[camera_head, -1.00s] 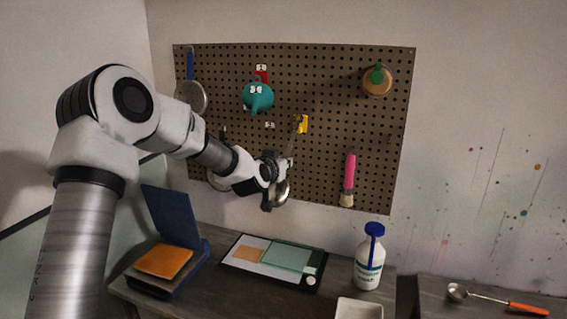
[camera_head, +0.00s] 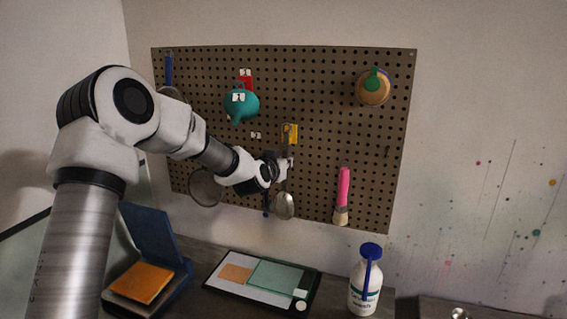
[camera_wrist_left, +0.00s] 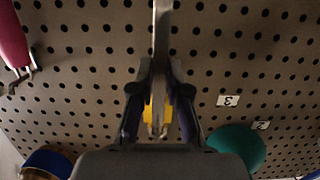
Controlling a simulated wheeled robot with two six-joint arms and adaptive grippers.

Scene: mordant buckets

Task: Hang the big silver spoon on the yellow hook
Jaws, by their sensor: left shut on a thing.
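My left gripper (camera_head: 281,168) is shut on the handle of the big silver spoon. The spoon (camera_head: 284,206) hangs roughly upright in front of the pegboard, bowl down. The yellow hook (camera_head: 290,133) is on the pegboard just above the gripper. In the left wrist view, the spoon's metal handle (camera_wrist_left: 162,40) runs between the fingers (camera_wrist_left: 160,95), and the yellow hook (camera_wrist_left: 152,114) shows between them, partly hidden. I cannot tell whether the handle's end touches the hook. My right gripper is out of view.
The pegboard (camera_head: 330,110) also holds a teal pot (camera_head: 241,104), a pink-handled brush (camera_head: 343,190), a round tan item (camera_head: 374,88) and a pan-like item (camera_head: 205,187). A white bottle (camera_head: 365,285) and a flat tray (camera_head: 213,279) stand on the table below.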

